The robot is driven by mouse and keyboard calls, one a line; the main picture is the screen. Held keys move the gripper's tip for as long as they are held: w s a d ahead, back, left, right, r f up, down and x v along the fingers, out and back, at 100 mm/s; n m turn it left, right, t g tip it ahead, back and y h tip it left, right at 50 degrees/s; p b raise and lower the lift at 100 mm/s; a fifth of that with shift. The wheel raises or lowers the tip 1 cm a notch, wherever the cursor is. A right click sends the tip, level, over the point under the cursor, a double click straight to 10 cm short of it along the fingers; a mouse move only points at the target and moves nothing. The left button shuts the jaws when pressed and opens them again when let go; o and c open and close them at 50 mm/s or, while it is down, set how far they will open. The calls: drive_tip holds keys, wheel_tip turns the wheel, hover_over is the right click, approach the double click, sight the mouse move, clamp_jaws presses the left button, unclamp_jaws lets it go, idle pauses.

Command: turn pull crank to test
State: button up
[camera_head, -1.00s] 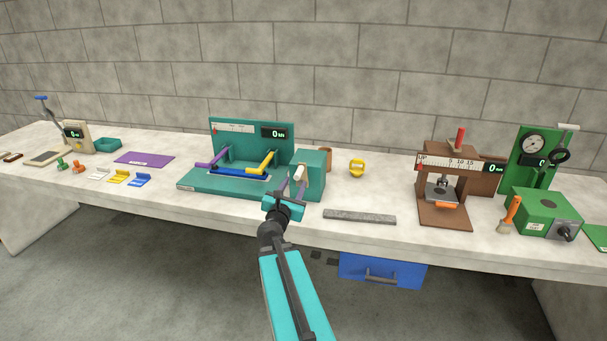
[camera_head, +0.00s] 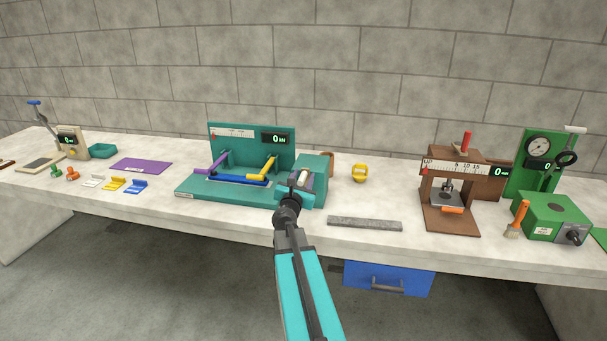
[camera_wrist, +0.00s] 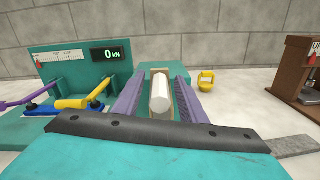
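The teal pull tester (camera_head: 252,152) stands mid-bench with a display reading 0 kN (camera_wrist: 108,54) and a scale with a red pointer at its left end. A purple lever (camera_head: 211,163) and a yellow lever (camera_head: 262,168) meet a blue bar (camera_head: 238,180) on its base. At its right is a teal block (camera_head: 314,172) with a white crank handle (camera_wrist: 160,93). My gripper (camera_head: 300,184) is at the block. In the wrist view its two fingers (camera_wrist: 158,98) stand open on either side of the handle, with gaps showing. The rest of the crank is hidden.
A grey metal bar (camera_head: 365,223) lies right of the tester near the front edge. A yellow ring-shaped object (camera_head: 360,172) sits behind it. A brown press (camera_head: 450,205) and a green tester (camera_head: 548,215) stand farther right.

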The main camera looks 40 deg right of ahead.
drive_tip(key=shift+x, duration=1.15)
clamp_jaws()
